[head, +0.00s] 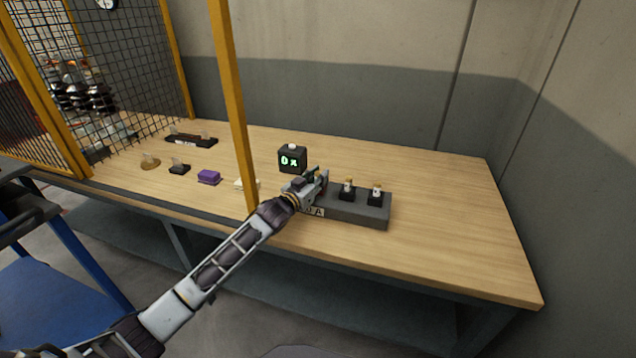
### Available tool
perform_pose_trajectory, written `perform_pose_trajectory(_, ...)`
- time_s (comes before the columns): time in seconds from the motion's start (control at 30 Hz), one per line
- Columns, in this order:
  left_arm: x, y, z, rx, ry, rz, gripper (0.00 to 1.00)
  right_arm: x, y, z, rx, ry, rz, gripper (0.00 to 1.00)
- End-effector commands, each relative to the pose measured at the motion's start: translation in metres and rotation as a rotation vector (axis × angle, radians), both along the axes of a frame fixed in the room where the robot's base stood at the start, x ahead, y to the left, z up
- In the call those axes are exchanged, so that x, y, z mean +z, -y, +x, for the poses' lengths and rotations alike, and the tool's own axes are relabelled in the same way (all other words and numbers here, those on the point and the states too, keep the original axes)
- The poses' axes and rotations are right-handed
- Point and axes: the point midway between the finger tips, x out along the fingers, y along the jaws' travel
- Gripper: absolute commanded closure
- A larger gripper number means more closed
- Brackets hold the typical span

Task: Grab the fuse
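A grey block (372,214) stands near the front of the wooden table, with a label ending in "A" on its front. Two small fuse-like pieces with dark bases and pale tops stand upright on it, one in the middle (347,190) and one at the right (376,194). My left gripper (319,180) is over the left end of the block and hides what is there. Its fingers are too small and overlapped to tell whether they are open or hold a fuse. My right gripper is out of view.
A black box (292,158) with a green display stands behind my gripper. A yellow post (234,100) rises at the table's front. Left of it lie a purple piece (209,177), a black piece (179,169) and a dark tray (191,141). The table's right side is clear.

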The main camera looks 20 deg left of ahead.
Motion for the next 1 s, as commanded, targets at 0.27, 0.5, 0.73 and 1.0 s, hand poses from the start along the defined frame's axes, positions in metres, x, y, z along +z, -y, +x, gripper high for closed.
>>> perform_pose_trajectory(0.27,0.0,0.0,0.0,0.0,0.0,0.0,1.0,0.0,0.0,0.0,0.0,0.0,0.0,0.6)
perform_pose_trajectory(0.5,0.003,0.0,0.0,0.0,0.001,0.0,1.0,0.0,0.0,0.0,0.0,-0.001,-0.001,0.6)
perform_pose_trajectory(0.73,0.021,0.0,0.0,0.0,0.002,-0.001,1.0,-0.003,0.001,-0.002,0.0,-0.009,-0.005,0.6)
perform_pose_trajectory(1.0,0.06,0.0,0.0,0.0,0.002,0.0,1.0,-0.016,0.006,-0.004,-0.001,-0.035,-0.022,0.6)
